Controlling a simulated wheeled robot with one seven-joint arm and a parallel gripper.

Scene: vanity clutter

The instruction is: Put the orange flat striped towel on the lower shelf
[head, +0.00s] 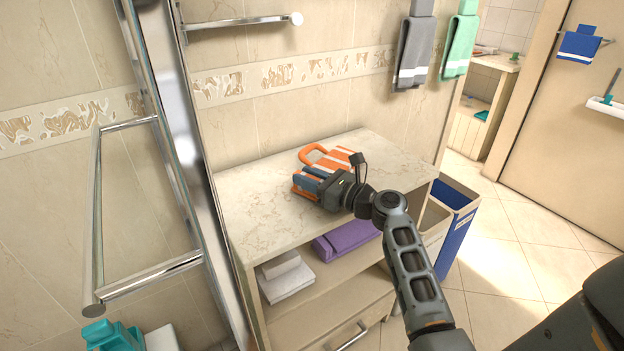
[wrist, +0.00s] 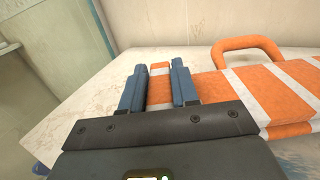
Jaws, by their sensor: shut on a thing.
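The orange towel with white stripes (head: 340,160) lies flat on the marble top of the vanity cabinet (head: 270,218). It also shows in the wrist view (wrist: 280,92), with an orange loop at its far side. My gripper (head: 305,180) is at the towel's left end, with its blue fingers (wrist: 158,88) on either side of a narrow part of the towel. It is shut on the towel. The lower shelf (head: 325,272) is the open compartment under the top. My gripper body hides part of the towel.
On the shelf lie a purple folded towel (head: 346,238) and white folded towels (head: 285,278). A drawer is below. A blue bin (head: 455,215) stands right of the cabinet. A metal-framed glass panel (head: 170,120) stands at the left. Grey and green towels hang on the wall.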

